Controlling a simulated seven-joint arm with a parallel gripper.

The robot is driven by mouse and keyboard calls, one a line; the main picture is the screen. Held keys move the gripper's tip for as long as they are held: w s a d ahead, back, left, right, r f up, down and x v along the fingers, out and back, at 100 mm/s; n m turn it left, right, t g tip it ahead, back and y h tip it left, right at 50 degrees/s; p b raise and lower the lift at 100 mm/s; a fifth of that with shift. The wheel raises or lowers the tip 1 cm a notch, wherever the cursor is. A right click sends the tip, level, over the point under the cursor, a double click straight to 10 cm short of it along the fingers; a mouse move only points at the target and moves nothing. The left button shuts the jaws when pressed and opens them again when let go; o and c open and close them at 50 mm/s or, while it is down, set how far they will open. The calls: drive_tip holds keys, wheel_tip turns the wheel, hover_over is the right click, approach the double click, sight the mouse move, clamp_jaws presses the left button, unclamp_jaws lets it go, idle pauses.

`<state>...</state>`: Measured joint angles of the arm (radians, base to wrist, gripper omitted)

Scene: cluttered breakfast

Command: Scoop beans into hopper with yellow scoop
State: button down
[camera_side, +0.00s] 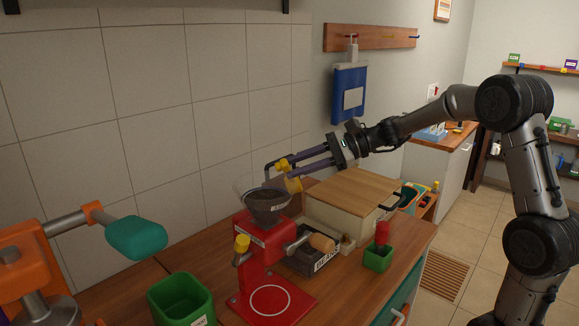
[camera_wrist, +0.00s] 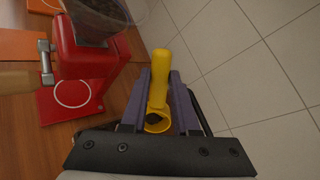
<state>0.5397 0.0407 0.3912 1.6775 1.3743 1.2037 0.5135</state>
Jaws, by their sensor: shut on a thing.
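My gripper (camera_side: 291,168) is shut on the yellow scoop (camera_side: 293,184), with a purple finger on each side of it. In the wrist view the scoop (camera_wrist: 158,78) lies between the fingers (camera_wrist: 160,74), and its round end shows something dark inside; I cannot tell how much. The clear hopper (camera_side: 245,190) sits on top of the red grinder (camera_side: 262,238) and holds dark beans (camera_side: 267,200). The scoop is above the hopper's right rim in the side view. In the wrist view the hopper (camera_wrist: 128,12) is at the upper left.
A dark labelled box (camera_side: 322,262) stands right of the grinder, partly hidden by its wooden-knobbed crank (camera_side: 320,242). A cream box with a wooden lid (camera_side: 352,188) is behind it. A green bin (camera_side: 181,300) and a small green cup (camera_side: 377,261) stand in front. The tiled wall is close behind.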

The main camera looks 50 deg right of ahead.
sight(291, 168)
drive_tip(key=s+d+t+y, duration=0.1)
drive_tip(key=s+d+f+t+y, duration=0.1)
drive_tip(key=t+y, duration=0.1)
drive_tip(key=shift+s+d+f+y, duration=0.1)
drive_tip(key=shift+s+d+y, duration=0.15)
drive_tip(key=shift+d+y, duration=0.1)
drive_tip(key=s+d+t+y, duration=0.1)
drive_tip(key=s+d+f+t+y, duration=0.1)
drive_tip(key=t, duration=0.1)
drive_tip(key=shift+y, duration=0.35)
idle(1.5)
